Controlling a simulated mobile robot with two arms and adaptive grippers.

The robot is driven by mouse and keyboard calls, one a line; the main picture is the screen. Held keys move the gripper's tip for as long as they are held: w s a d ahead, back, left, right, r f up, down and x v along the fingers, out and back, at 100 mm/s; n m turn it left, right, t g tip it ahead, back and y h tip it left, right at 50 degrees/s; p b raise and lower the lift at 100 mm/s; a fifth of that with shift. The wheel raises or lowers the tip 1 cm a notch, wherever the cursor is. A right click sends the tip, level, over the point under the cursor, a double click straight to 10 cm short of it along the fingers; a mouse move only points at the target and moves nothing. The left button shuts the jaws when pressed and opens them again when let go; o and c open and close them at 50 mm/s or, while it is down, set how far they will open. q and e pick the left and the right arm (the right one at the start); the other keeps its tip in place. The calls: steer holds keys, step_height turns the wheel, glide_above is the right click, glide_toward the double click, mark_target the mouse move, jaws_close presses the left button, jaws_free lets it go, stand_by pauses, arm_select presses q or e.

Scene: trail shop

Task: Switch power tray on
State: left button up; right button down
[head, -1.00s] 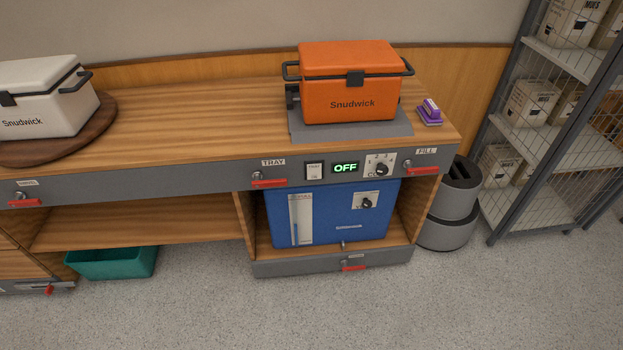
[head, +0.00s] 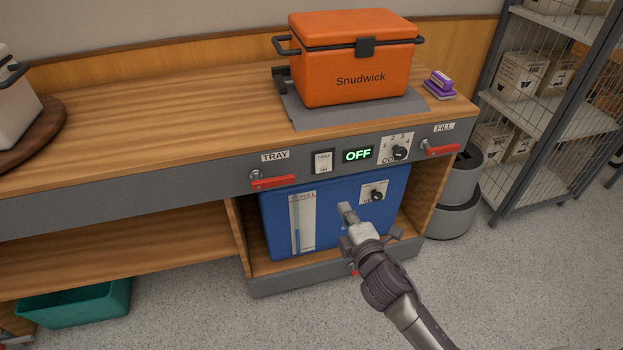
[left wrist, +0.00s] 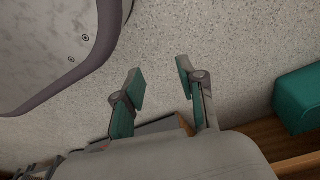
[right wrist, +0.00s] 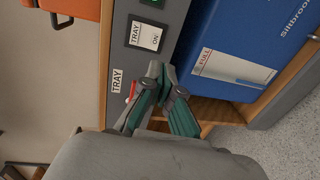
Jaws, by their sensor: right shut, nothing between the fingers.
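The white tray switch (head: 321,161), marked TRAY and ON, sits on the grey front panel (head: 200,184) of the wooden counter. It also shows in the right wrist view (right wrist: 147,36). The display (head: 357,155) beside it reads OFF in green. A grey tray (head: 310,117) lies on the counter under an orange Snudwick cooler (head: 352,65). My right gripper (head: 347,210) is shut and empty, below the panel in front of the blue tank; in its wrist view the fingertips (right wrist: 160,70) point toward the switch, apart from it. My left gripper (left wrist: 161,82) is open and empty above the floor.
Red handles (head: 273,181) and (head: 441,149) stick out either side of the switch and dial (head: 399,153). A blue tank (head: 333,190) stands in the bay below. A teal bin (head: 75,304) is at lower left, a wire shelf (head: 540,115) at right.

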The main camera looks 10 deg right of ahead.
mark_target(324, 170)
arm_select(q)
steer(key=shift+r, duration=0.1)
arm_select(e)
steer(key=shift+r, duration=0.4)
steer(key=shift+w, duration=0.1)
steer(key=w, duration=0.4)
steer(key=w+f+b, duration=0.1)
steer(key=w, duration=0.3)
steer(key=w+b, duration=0.1)
steer(key=w, duration=0.3)
steer(key=shift+w+a+f, duration=0.25)
steer(key=shift+f, duration=0.15)
steer(key=shift+w, duration=0.35)
arm_select(q)
steer(key=w+r, duration=0.3)
steer(key=r, duration=0.3)
steer(key=shift+w+d+t, duration=0.2)
steer(key=shift+w+t, duration=0.1)
steer(key=shift+w, duration=0.05)
arm_select(e)
steer(key=shift+w, duration=0.3)
